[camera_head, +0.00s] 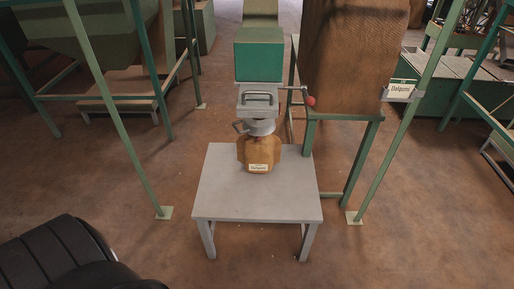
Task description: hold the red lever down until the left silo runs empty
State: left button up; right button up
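A lever with a red knob (311,101) sticks out to the right of a grey metal outlet (258,101). The outlet hangs under a green box (258,62), below a chute that runs up out of the picture. A brown sack (258,151) with a pale label stands upright on a grey table (230,205), its top at the outlet's mouth. A silo (95,35) shows at the upper left; its contents are hidden. Neither gripper is in view, and nothing touches the lever.
A large brown woven sack (352,55) stands on a green frame behind the lever. Green posts (123,130) rise on both sides of the table. A sign (400,89) hangs on the right post. The floor in front of the table is clear.

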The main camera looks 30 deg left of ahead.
aim_at(310, 101)
jog(key=i+l+u, duration=0.45)
jog(key=l, duration=0.2)
jog(key=i+l+u, duration=0.2)
jog(key=l, duration=0.15)
jog(key=l+u, duration=0.25)
jog(key=i+l+u, duration=0.2)
jog(key=l, duration=0.35)
